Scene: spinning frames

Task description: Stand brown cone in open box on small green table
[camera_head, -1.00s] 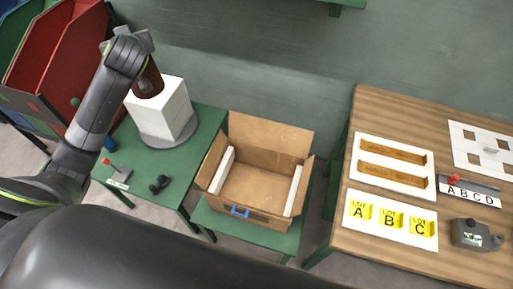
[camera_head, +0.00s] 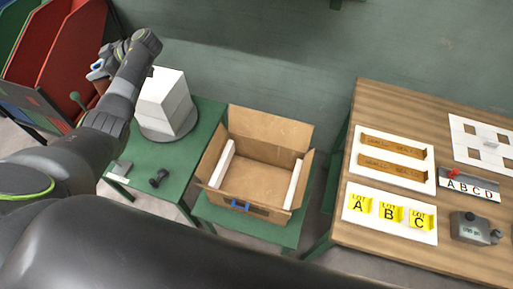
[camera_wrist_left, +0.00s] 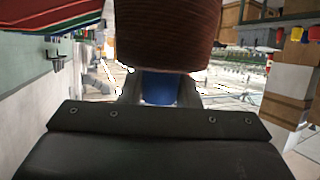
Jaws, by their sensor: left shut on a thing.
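The brown cone (camera_wrist_left: 168,35) fills the upper middle of the left wrist view, with a blue end (camera_wrist_left: 159,88) below it. My left gripper (camera_head: 98,69) is shut on the cone at that blue end. In the head view the gripper is at the upper left, left of a white block, and my arm hides most of the cone. The open box (camera_head: 262,213) is cardboard, flaps spread, with white strips along two inner sides. It looks empty and sits on the small green table (camera_head: 246,229), well right of my gripper. My right gripper is not in view.
Left of the box, another green table (camera_head: 180,160) holds a white block (camera_head: 165,100) on a grey disc and a small black object (camera_head: 159,178). Red and green panels (camera_head: 62,50) stand at the far left. A wooden table (camera_head: 385,259) with lettered boards is at right.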

